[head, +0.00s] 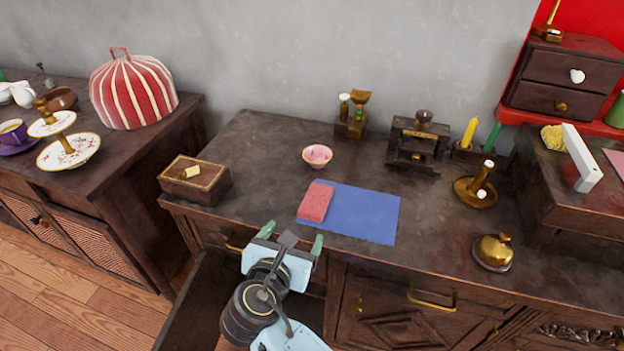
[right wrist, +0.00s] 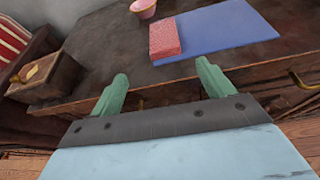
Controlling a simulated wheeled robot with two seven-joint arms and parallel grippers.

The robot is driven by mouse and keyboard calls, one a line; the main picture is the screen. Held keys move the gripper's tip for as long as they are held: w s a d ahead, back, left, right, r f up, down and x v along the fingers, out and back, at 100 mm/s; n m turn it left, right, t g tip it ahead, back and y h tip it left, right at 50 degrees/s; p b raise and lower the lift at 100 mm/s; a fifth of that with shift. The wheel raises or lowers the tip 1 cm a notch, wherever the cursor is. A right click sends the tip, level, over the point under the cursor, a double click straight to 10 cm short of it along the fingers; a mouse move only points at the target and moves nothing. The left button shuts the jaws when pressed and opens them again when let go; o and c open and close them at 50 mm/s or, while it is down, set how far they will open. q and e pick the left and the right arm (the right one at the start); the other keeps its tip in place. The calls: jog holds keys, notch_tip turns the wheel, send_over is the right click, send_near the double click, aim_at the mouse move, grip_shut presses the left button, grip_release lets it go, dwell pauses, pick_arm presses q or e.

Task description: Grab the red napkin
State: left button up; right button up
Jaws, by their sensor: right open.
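The red napkin (head: 316,202) is a folded red cloth lying on the left part of a flat blue mat (head: 368,216) on the dark wooden counter. In the right wrist view the napkin (right wrist: 165,38) lies ahead of the fingers, on the left end of the blue mat (right wrist: 232,32). My right gripper (head: 293,240) is open and empty, in front of the counter's front edge and apart from the napkin. Its two green fingertips (right wrist: 160,82) point toward the counter. My left gripper is not in view.
A pink bowl (head: 317,156) stands behind the napkin. A wooden box (head: 196,181) sits at the counter's left front. A brass bell (head: 493,252) and a candle holder (head: 476,191) stand to the right. An open drawer (head: 195,305) juts out below the counter.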

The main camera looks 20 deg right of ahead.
jog(key=b, duration=0.3)
send_near(315, 200)
jog(key=shift+w+d+f+h, duration=0.3)
jog(key=shift+w+f, duration=0.3)
jog(key=shift+f, duration=0.05)
jog(key=shift+w+d+f, duration=0.1)
jog(key=shift+w+d, duration=0.2)
jog(key=shift+w, duration=0.2)
jog(key=b+x, duration=0.2)
jog(key=x, duration=0.2)
jog(key=shift+w+d+b, duration=0.1)
jog(key=shift+w+b, duration=0.1)
jog(key=shift+b, duration=0.2)
jog(key=shift+w+d, duration=0.2)
jog(key=shift+w, duration=0.1)
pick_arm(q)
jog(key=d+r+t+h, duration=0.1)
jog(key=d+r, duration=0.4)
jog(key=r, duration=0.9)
pick_arm(e)
jog(key=shift+c, duration=0.2)
jog(key=c, duration=1)
